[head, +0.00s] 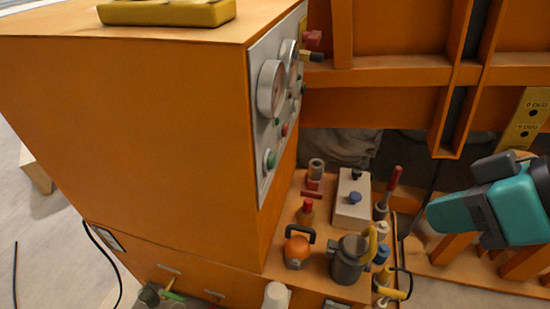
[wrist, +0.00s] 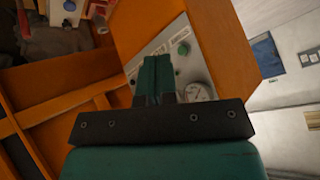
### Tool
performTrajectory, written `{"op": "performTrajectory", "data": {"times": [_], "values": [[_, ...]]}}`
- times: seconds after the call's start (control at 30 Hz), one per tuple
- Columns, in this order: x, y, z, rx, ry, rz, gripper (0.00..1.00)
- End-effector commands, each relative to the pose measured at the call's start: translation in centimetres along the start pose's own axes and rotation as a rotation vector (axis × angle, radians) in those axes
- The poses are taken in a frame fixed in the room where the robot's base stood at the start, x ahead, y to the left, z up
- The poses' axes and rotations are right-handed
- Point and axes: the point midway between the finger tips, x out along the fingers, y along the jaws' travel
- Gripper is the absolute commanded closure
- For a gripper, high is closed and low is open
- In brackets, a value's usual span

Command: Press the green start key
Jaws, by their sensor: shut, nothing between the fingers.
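The control panel (head: 262,130) is a pale plate on the side of an orange cabinet. A round green key (head: 269,159) sits low on it. In the wrist view a green key (wrist: 183,48) shows near the panel's end, just right of my fingertips in the picture. My gripper (head: 432,214) is teal, to the right of the panel and clearly apart from it in the head view. In the wrist view its two fingers (wrist: 157,62) are together and empty, pointing toward the panel and covering part of it.
Gauges (head: 271,88) and small lamps sit above the key. Below is a shelf crowded with an orange lantern (head: 297,250), a grey can (head: 348,258), a pale box with a blue knob (head: 351,203) and a red-handled tool (head: 391,185). Orange beams (head: 400,75) stand behind.

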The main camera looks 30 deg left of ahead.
Motion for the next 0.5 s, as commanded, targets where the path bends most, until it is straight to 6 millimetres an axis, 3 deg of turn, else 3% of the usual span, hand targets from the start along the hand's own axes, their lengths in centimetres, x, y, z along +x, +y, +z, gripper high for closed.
{"op": "performTrajectory", "data": {"times": [0.03,0.1,0.2,0.33,0.5], "values": [[2.5,0.4,-1.9,-0.093,0.074,-0.024,1.00],[5.6,0.9,-4.5,-0.229,0.203,-0.021,1.00],[9.6,1.7,-7.0,-0.382,0.364,0.035,1.00],[13.7,2.8,-8.4,-0.514,0.500,0.158,1.00],[16.5,4.0,-8.5,-0.600,0.570,0.295,1.00]]}}
